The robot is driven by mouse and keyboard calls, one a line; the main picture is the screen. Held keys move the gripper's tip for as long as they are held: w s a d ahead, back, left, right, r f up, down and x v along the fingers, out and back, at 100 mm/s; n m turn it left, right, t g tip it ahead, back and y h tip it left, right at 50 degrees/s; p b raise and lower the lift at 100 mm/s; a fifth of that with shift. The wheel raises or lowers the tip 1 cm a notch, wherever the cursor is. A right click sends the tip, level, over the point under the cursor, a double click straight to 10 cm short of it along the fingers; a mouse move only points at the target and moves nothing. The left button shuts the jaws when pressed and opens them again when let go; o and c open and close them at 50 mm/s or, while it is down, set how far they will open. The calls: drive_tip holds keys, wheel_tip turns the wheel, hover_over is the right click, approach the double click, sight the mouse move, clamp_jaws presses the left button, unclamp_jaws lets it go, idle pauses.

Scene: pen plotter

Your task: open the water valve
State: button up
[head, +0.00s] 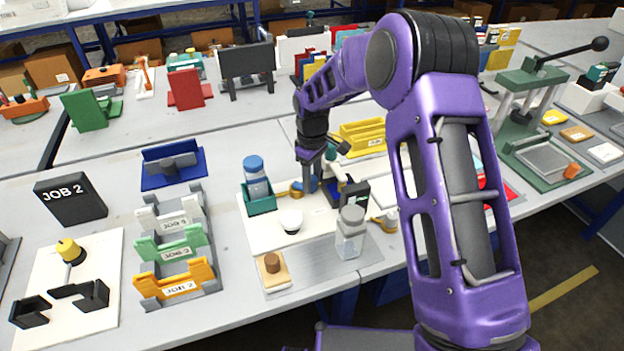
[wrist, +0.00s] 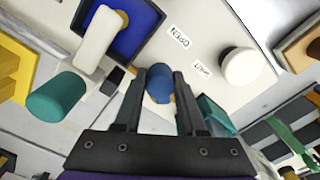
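The water valve's blue handle (wrist: 159,84) sits between my two dark fingers in the wrist view. In the head view the blue handle (head: 309,185) and brass-coloured fitting (head: 296,190) show on the white board, just below my gripper (head: 310,172). My gripper's fingers (wrist: 162,76) stand apart with the handle filling most of the gap; whether they press on it I cannot tell. Two labels on the board beside it in the wrist view seem to read OPEN (wrist: 180,37) and SHUT (wrist: 201,68), upside down.
A white round cap (head: 291,220), a blue-lidded bottle in a teal holder (head: 259,204) and a clear jar (head: 350,238) stand nearby. A dark device (head: 355,195) is close on the right. A teal cylinder (wrist: 57,97) lies left of my fingers in the wrist view.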

drive_tip(key=o, duration=0.4)
wheel_tip(320, 180, up, 18)
drive_tip(key=shift+f+p, duration=0.25)
drive_tip(key=shift+p, duration=0.45)
